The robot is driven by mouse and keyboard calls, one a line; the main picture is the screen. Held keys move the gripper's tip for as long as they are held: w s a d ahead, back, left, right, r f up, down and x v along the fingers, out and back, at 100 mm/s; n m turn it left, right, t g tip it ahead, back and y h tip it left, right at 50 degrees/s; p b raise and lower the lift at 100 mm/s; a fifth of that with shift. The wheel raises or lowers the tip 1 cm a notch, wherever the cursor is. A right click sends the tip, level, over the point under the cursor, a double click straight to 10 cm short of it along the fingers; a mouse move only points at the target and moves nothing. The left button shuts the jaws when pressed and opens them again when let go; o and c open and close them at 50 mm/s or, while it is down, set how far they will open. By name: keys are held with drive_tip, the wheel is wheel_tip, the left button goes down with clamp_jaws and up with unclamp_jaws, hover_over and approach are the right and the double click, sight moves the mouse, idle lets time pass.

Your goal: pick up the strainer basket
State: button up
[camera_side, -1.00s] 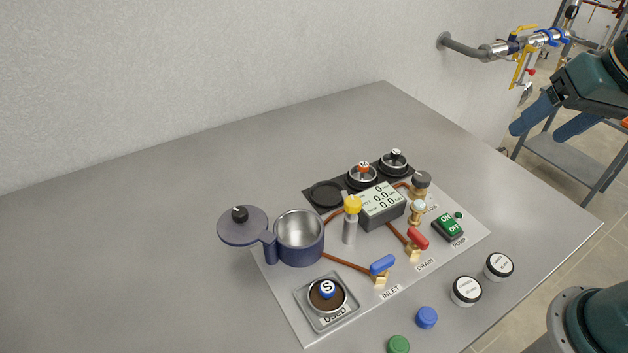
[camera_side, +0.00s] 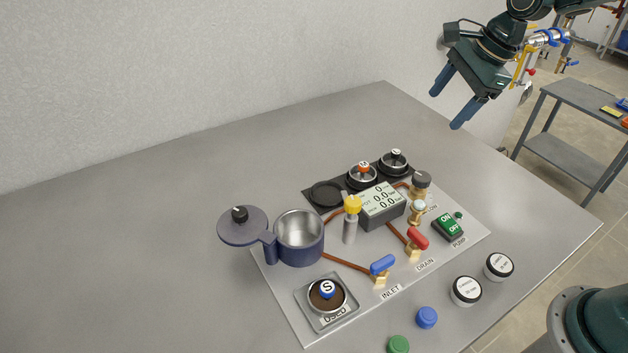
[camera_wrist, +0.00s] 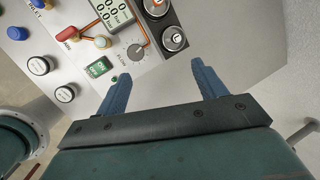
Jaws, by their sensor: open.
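A round basket with brown contents and a blue knob marked S (camera_side: 328,289) sits in a metal tray labelled USED (camera_side: 343,319) at the panel's front left. Two more round metal baskets, one with an orange knob (camera_side: 363,172) and one with a black knob (camera_side: 396,160), sit in a black rack (camera_side: 310,199) at the back. The blue-grey pot (camera_side: 300,238) is open and looks empty; its lid (camera_side: 242,227) is swung left. My gripper (camera_side: 447,109) is open and empty, above the table's back right. Its fingers (camera_wrist: 161,70) are spread in the wrist view.
The panel carries a yellow-topped post (camera_side: 352,205), display box (camera_side: 381,206), blue inlet handle (camera_side: 383,264), red drain handle (camera_side: 417,239) and green pump switch (camera_side: 448,227). Loose caps, such as the blue one (camera_side: 427,317), lie at front right. The table's left is clear.

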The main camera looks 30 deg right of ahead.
sight(397, 152)
drive_tip(key=w+d+f+m+y, duration=0.1)
drive_tip(key=w+d+f+m, duration=0.1)
drive_tip(key=w+f+m, duration=0.3)
drive_tip(key=shift+w+f+m, duration=0.3)
drive_tip(key=shift+f+m, duration=0.1)
drive_tip(key=shift+m, duration=0.2)
drive_tip(key=x, duration=0.8)
drive_tip(key=shift+s+f, duration=0.1)
drive_tip(key=shift+f, duration=0.25)
drive_tip(key=shift+x, duration=2.55)
drive_tip(key=shift+d, duration=0.1)
drive_tip(key=c, duration=0.9)
